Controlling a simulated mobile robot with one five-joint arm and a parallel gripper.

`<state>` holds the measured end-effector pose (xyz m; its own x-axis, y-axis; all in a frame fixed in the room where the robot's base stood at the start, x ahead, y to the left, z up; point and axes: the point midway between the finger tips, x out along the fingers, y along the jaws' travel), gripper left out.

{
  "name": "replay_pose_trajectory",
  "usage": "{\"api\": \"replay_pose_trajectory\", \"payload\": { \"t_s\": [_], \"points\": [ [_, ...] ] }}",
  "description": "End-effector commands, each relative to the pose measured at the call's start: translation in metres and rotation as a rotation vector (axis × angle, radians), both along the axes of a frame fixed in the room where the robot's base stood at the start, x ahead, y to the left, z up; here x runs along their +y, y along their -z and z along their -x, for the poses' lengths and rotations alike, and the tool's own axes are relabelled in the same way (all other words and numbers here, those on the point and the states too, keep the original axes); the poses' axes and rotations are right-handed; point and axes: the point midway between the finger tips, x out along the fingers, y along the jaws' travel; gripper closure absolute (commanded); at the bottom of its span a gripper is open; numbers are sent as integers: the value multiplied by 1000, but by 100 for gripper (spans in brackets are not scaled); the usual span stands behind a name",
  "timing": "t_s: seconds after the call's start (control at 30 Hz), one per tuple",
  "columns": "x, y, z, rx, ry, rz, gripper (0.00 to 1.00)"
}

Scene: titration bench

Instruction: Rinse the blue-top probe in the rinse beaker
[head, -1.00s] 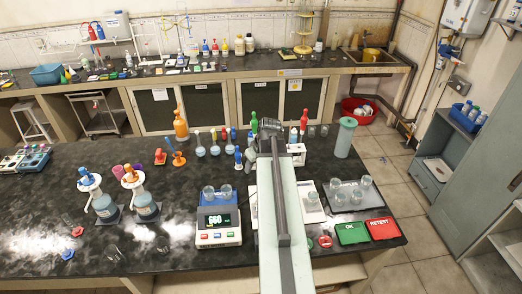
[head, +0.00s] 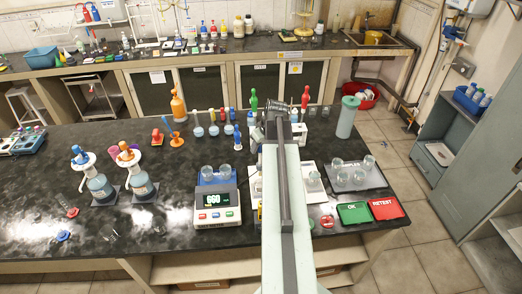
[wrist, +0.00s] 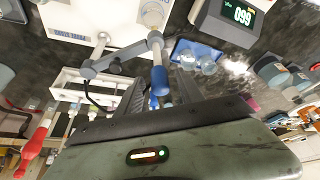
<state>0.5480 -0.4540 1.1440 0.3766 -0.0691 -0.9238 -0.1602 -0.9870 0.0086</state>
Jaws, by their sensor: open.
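A probe with a blue top (wrist: 160,82) hangs from a grey jointed holder arm (wrist: 120,62) in the wrist view. It lies in front of my gripper (wrist: 160,98), between its open fingers, with no clear contact. In the head view my gripper (head: 273,118) is a dark end beyond my raised arm, and the probe cannot be made out there. A clear beaker (wrist: 153,13) stands on a white plate by the probe's far end. I cannot tell whether it is the rinse beaker.
A grey tray (head: 375,180) with several beakers, a green OK mat (head: 354,213) and a red RETEST mat (head: 386,208) lie right. Several bottles and flasks stand behind.

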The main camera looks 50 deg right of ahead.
Motion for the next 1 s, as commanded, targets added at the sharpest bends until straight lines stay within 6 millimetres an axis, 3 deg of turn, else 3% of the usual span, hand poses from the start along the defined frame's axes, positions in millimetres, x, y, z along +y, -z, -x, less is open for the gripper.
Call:
{"api": "replay_pose_trajectory", "payload": {
  "t_s": [0.13, 0.3, 1.0],
  "points": [
    [0, -2, 0, 0, 0, 0, 59],
    [1, -2, 0, 0, -1, 0, 100],
    [1, -2, 0, 0, -1, 2, 100]
  ]
}}
